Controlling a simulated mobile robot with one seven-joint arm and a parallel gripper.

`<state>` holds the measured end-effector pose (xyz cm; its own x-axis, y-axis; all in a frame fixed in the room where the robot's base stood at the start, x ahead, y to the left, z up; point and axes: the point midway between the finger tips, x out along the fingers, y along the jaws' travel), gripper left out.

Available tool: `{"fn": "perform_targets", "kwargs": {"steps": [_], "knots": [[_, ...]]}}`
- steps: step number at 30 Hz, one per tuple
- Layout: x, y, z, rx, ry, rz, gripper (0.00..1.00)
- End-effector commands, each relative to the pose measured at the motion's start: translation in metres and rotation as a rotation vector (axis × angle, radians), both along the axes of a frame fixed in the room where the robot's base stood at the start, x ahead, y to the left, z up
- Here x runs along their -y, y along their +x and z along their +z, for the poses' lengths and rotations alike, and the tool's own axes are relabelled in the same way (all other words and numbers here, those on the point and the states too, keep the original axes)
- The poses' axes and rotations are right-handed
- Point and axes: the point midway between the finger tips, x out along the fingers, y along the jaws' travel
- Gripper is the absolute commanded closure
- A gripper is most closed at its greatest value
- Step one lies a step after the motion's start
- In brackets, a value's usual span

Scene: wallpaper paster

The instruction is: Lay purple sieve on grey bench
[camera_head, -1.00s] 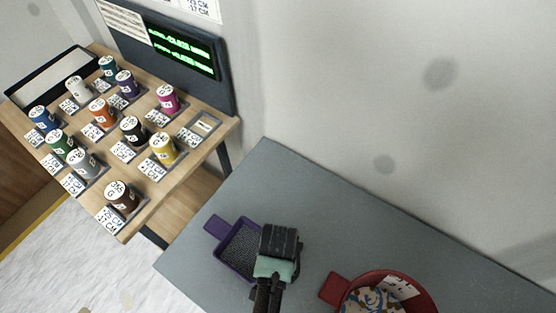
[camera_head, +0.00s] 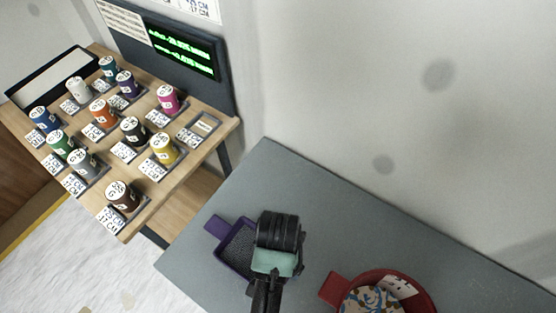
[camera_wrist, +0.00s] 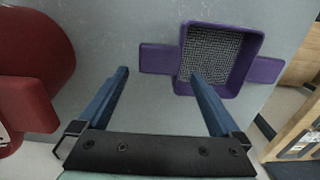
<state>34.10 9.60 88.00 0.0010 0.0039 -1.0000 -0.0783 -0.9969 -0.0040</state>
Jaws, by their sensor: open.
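The purple sieve (camera_head: 238,247) lies on the grey bench (camera_head: 285,188) near its left end. It is a square tray with a grey mesh floor and two side tabs. In the wrist view the sieve (camera_wrist: 217,58) sits ahead of my gripper, right of centre. My gripper (camera_wrist: 158,75) is open and empty, its two blue fingers apart. The right finger's tip overlaps the sieve's mesh in that view; I cannot tell whether it touches. In the head view my gripper (camera_head: 277,235) hides the sieve's right side.
A red handled container (camera_head: 392,285) with patterned contents stands on the bench to the right; part of it also shows in the wrist view (camera_wrist: 35,55). A wooden table (camera_head: 150,190) with several coloured, labelled cylinders stands at left. The bench's back middle is clear.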

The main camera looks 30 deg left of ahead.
Motion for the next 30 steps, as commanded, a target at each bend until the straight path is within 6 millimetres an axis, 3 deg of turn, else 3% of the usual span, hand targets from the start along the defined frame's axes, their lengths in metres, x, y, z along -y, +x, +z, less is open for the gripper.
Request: {"fn": "perform_targets", "kwargs": {"steps": [3, 9, 21, 23, 26, 29, 30], "knots": [[0.000, 0.002, 0.027, 0.005, 0.002, 0.000, 0.00], [0.000, 0.001, 0.054, 0.002, 0.000, 0.000, 0.00], [-0.001, 0.004, 0.064, 0.014, 0.005, 0.000, 0.00], [-0.003, 0.017, 0.071, 0.063, 0.021, 0.001, 0.00], [-0.009, 0.063, 0.103, 0.239, 0.074, 0.004, 0.00], [-0.011, 0.127, 0.167, 0.522, 0.136, 0.010, 0.00], [-0.009, 0.151, 0.200, 0.651, 0.154, 0.014, 0.00]]}}
